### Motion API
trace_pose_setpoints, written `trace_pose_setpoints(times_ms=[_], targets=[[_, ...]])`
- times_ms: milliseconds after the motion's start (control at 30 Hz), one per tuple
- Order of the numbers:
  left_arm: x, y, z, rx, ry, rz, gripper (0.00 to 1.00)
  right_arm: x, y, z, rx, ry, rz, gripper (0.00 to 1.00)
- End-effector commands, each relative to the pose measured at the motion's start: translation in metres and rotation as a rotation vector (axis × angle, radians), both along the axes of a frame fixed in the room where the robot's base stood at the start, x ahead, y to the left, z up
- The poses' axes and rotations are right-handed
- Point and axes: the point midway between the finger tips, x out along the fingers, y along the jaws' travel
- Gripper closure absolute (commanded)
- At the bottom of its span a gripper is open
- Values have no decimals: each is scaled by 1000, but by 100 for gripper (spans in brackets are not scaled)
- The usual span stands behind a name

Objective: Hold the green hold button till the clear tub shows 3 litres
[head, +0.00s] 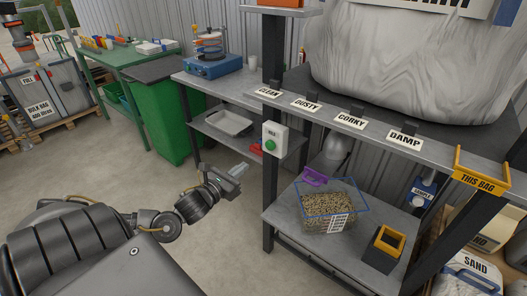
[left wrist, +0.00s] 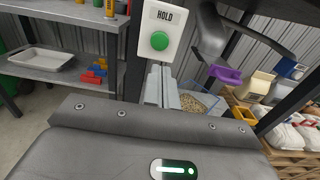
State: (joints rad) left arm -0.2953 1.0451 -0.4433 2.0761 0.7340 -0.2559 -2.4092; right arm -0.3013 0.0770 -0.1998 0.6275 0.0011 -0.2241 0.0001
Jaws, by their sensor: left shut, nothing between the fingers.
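The green hold button (head: 271,145) sits on a white box on the rack's front post. It also shows in the left wrist view (left wrist: 159,41), under the word HOLD. My left gripper (head: 239,170) is shut and empty, left of and lower than the button, apart from it in the head view. Its fingers (left wrist: 161,86) show just below the button box in the left wrist view. The clear tub (head: 342,228) stands on the lower shelf, blue-rimmed, with tan grains inside and a scale label on its front. The litre reading is too small to read. My right gripper is out of view.
A grey spout (head: 337,150) hangs behind the tub, near a purple piece (head: 315,178). A black and yellow box (head: 383,249) stands right of the tub. A side bench (head: 228,90) with a white tray (head: 228,122) is left of the post. The floor before the rack is clear.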

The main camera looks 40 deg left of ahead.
Motion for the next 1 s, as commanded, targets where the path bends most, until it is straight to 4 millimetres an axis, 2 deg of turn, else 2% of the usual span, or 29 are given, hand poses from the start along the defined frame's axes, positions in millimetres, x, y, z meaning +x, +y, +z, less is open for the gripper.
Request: trace_pose_setpoints(times_ms=[300, 500, 700, 1000], targets=[[66, 2, 3, 0, -4, 1, 100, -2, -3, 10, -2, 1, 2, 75], [98, 2, 3, -1, -2, 1, 100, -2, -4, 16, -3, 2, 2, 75], [114, 2, 1, -1, -1, -1, 100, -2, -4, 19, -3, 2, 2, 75], [117, 2, 0, 0, 0, -1, 100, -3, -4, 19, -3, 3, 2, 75]])
